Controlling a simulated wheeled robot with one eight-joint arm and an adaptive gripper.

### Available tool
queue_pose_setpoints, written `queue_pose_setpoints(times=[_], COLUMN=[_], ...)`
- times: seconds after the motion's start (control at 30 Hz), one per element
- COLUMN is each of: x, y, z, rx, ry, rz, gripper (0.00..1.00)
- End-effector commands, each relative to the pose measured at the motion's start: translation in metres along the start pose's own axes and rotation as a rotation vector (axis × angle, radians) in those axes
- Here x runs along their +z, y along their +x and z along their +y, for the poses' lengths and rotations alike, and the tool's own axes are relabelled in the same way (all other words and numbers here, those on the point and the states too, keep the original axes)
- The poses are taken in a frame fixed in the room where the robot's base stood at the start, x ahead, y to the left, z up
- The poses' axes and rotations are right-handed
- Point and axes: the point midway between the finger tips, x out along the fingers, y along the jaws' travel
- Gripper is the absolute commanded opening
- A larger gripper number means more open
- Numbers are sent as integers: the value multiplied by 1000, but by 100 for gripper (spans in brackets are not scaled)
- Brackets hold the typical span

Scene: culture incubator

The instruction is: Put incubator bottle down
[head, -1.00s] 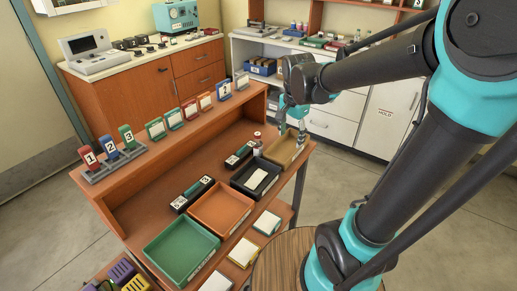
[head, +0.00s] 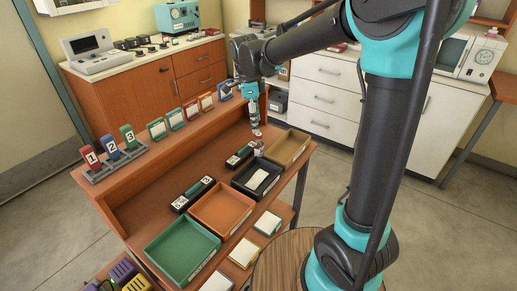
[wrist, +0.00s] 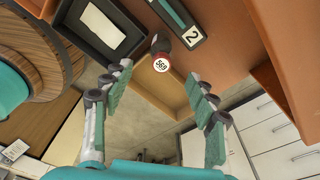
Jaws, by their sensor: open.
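The bottle (head: 259,152) is small and pale with a red top. It stands on the wooden bench near the back corner of the black tray. In the wrist view the bottle (wrist: 161,62) shows its round red-rimmed top marked 569. My gripper (head: 256,129) points down just above it. In the wrist view my gripper (wrist: 160,80) is open, with one finger to each side and the bottle's top between and a little beyond the tips. I see no finger touching it.
The black tray (head: 240,187), the tan tray (head: 300,150) and the number 2 block (wrist: 192,36) lie close to the bottle. An orange tray (head: 240,226) and a green tray (head: 150,246) are nearer. A bench ledge with upright card holders (head: 206,103) runs behind.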

Motion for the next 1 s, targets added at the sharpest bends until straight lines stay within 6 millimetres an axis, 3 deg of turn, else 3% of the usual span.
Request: queue_pose_setpoints(times=[0.2, 0.47, 0.8, 1.0], x=[0, -1, -2, -2], y=[39, 57, 100, 106], z=[-1, -1, -3, -3], rx=[0, 0, 0, 0], ry=[0, -1, -1, -1], rz=[0, 0, 0, 0], gripper=[58, 58, 58, 58])
